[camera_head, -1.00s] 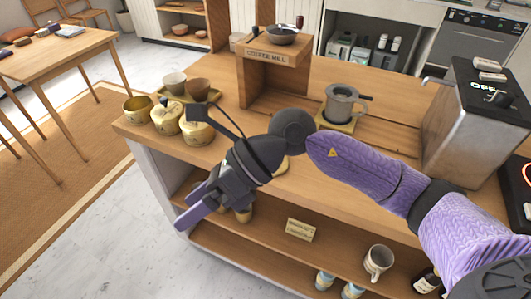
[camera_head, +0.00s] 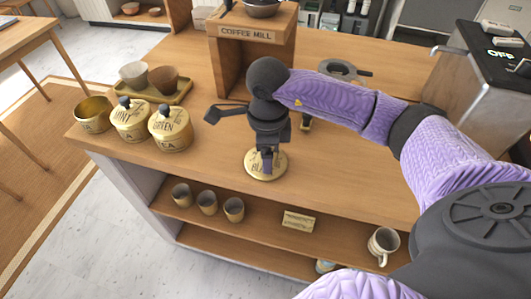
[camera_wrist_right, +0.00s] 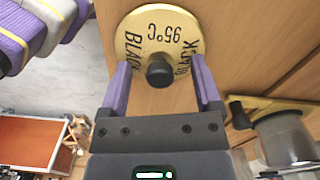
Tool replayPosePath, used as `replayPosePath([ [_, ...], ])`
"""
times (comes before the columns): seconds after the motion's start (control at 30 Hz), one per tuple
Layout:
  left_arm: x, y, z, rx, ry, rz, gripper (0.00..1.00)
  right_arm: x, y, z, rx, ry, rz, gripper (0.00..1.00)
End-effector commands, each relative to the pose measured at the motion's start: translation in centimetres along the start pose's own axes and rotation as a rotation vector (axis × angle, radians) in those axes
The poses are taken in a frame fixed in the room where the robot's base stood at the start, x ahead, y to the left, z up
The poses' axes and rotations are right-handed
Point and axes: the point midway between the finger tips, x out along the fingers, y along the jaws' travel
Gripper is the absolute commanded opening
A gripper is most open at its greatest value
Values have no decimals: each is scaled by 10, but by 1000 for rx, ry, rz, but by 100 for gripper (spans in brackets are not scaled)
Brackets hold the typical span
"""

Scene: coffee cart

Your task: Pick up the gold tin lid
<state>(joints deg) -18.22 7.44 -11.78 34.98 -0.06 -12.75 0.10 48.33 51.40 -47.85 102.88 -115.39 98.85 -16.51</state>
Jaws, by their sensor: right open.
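The gold tin lid (camera_head: 257,174) lies flat on the wooden counter near its front edge, lettered BLACK. The right wrist view shows the lid (camera_wrist_right: 160,28) with "95°C" and a black knob (camera_wrist_right: 160,72) on top. My right gripper (camera_head: 268,162) points down over the lid and partly hides it in the head view. In the right wrist view, my right gripper (camera_wrist_right: 160,62) is open, with one purple finger on each side of the knob. Whether the fingers touch the lid cannot be told. My left gripper is not seen.
Behind are a tray with bowls (camera_head: 165,80) and the coffee mill (camera_head: 252,45). A metal jug (camera_wrist_right: 285,138) stands to the right. Cups (camera_head: 207,203) sit on the shelf below.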

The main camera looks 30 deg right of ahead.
Motion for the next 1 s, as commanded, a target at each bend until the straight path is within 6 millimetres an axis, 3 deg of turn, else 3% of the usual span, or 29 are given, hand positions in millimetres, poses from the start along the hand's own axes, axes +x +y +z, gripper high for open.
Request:
replayPosePath([
  [0.1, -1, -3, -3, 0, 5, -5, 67, -2, 0, 0, 0, -1, -1, 82],
  [0.5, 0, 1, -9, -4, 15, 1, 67, -2, 0, 0, 0, -1, 0, 0],
  [0.87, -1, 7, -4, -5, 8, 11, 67, -1, 1, 0, 0, 1, 3, 0],
  [1.0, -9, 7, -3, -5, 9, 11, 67, -24, 0, 0, 0, -2, -1, 0],
])
